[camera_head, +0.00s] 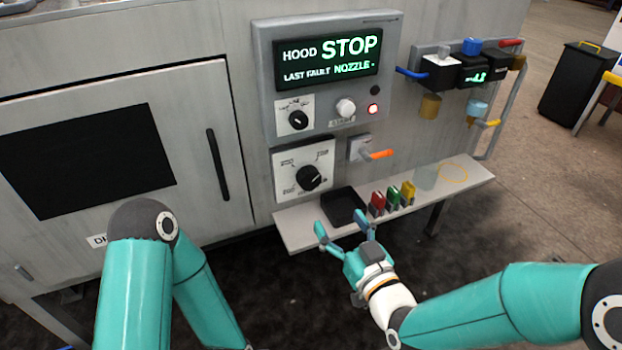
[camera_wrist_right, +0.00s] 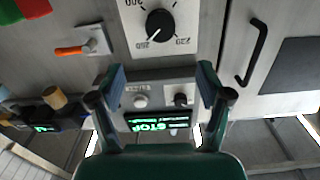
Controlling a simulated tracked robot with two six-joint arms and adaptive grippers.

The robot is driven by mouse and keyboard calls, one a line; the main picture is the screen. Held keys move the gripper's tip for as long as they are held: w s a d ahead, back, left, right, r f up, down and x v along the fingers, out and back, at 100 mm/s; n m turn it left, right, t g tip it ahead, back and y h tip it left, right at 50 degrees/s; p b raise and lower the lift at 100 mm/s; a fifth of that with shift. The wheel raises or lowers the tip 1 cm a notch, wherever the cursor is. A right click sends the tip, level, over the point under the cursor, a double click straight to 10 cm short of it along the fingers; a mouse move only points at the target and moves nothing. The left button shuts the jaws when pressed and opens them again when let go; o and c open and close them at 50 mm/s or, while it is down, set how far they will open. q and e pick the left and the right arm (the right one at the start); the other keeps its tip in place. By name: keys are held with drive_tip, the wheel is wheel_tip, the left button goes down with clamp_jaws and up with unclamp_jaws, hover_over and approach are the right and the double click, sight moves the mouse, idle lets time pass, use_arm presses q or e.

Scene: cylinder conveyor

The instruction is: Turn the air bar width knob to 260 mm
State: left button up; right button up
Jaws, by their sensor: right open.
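The air bar width knob (camera_head: 308,177) is a black round knob on a white dial plate on the machine front, below the control panel. In the right wrist view the knob (camera_wrist_right: 160,25) shows upside down, with 300, 260 and 220 printed around it. Its pale mark seems to point toward 260, but I cannot read it exactly. My right gripper (camera_head: 341,226) is open and empty, below the knob and apart from it, in front of the shelf. Its fingers also show in the wrist view (camera_wrist_right: 162,72). My left arm is at left; its gripper is out of view.
The control panel (camera_head: 262,75) reads HOOD STOP and has a smaller knob (camera_head: 298,120). An orange-handled lever (camera_head: 378,154) is right of the dial. The shelf (camera_head: 300,238) holds a black tray (camera_head: 345,204) and several coloured blocks (camera_head: 393,197). A door handle (camera_head: 217,165) is at left.

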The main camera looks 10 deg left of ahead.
sight(312, 181)
drive_tip(key=b+x, duration=0.2)
drive_tip(key=x, duration=1.2)
drive_tip(key=shift+w+a+b, duration=0.1)
drive_tip(key=shift+w+b, duration=0.05)
drive_tip(key=shift+b, duration=0.2)
drive_tip(key=c, duration=1.2)
drive_tip(key=shift+o, duration=0.2)
drive_tip(key=shift+n, duration=0.5)
drive_tip(key=o, duration=1.2)
drive_tip(key=shift+c, duration=0.2)
drive_tip(key=v, duration=1.2)
